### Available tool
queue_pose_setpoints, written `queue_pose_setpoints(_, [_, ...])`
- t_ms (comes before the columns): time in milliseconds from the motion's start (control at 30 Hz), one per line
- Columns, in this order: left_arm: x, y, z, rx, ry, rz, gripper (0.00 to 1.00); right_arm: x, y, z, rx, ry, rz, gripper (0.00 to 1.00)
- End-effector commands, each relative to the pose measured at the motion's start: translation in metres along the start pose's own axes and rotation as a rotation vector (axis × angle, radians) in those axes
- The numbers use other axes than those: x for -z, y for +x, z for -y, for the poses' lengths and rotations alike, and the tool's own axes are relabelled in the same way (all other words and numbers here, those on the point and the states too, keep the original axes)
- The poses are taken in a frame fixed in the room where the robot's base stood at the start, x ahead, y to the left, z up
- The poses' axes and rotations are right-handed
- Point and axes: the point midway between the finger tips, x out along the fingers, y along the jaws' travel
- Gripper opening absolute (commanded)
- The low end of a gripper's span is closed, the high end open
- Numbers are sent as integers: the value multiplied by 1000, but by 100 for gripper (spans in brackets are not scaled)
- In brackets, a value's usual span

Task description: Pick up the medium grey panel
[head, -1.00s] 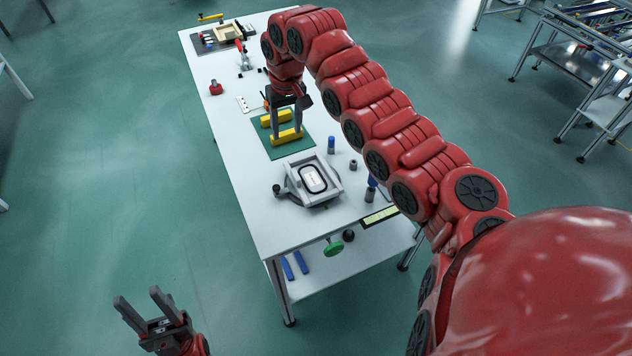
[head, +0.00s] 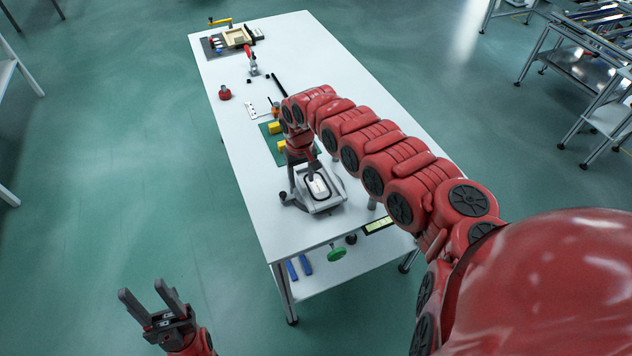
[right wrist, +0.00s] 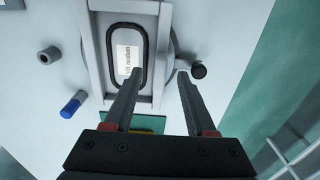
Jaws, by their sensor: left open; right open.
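A light grey panel (head: 328,197) with a black oval outline and a white label lies in a grey fixture on the near part of the table. It also shows in the right wrist view (right wrist: 129,22), where the label seems to read "medium". My right gripper (right wrist: 160,77) is open and empty, with its fingertips over the near edge of the panel and fixture; contact cannot be told. In the head view my right arm partly hides the fixture. My left gripper (head: 145,290) is open and empty, off the table at lower left.
Yellow blocks (head: 276,128) stand on a green mat behind the fixture, partly hidden by my right arm. A blue-topped peg (right wrist: 73,104) and a dark round knob (right wrist: 199,70) flank the fixture. A red knob (head: 225,93) and a toggle clamp (head: 251,62) stand further back.

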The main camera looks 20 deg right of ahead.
Motion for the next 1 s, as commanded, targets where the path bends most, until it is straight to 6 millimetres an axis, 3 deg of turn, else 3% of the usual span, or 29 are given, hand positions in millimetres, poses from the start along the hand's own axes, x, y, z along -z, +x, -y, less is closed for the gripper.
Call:
queue_pose_setpoints(33, [1, 9, 0, 0, 0, 0, 50, -2, 4, 2, 2, -1, 5, 56])
queue_pose_setpoints(200, [2, 9, 0, 0, 0, 0, 50, -2, 26, 2, 2, -1, 4, 56])
queue_pose_setpoints(467, [1, 9, 0, 0, 0, 0, 50, -1, 29, 0, 0, 1, 1, 54])
queue_pose_setpoints(767, [1, 9, 0, 0, 0, 0, 50, -1, 29, 0, 0, 1, 2, 0])
queue_pose_setpoints(1000, [1, 9, 0, 0, 0, 0, 50, -1, 29, 0, 0, 1, 2, 0])
